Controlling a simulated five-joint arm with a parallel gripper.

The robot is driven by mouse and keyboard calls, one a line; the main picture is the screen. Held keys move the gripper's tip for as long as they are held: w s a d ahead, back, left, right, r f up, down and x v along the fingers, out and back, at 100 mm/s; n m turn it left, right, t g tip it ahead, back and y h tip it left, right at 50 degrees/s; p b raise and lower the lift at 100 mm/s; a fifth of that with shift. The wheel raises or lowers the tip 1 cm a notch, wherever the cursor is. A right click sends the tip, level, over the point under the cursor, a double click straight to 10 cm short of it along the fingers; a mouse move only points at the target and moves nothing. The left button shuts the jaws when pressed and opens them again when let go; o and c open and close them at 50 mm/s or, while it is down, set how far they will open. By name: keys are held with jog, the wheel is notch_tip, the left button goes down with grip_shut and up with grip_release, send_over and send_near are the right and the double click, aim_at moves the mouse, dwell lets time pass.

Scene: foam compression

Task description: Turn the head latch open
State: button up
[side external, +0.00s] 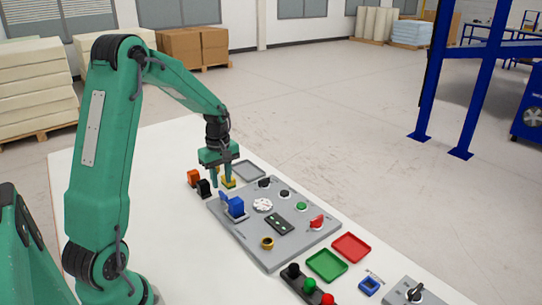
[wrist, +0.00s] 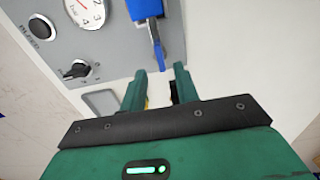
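A blue block with a blue lever (side external: 236,207) stands on the left part of the grey panel (side external: 290,237). In the wrist view the blue lever (wrist: 156,45) points towards my fingertips, with a small gap between. A black knob (wrist: 75,70) sits on the panel to its left. No label marks the head latch clearly, so I cannot tell which part it is. My gripper (side external: 224,184) is at the panel's far left edge, fingers pointing down. In the wrist view my gripper (wrist: 160,70) has its fingers apart, with no object seen held.
Orange (side external: 193,178), black (side external: 203,188) and yellow (side external: 229,183) pieces stand near my fingers. Green (side external: 326,265) and red (side external: 351,247) trays lie to the right.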

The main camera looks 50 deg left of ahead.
aim_at(223, 193)
jog(key=shift+f, duration=2.3)
grip_shut()
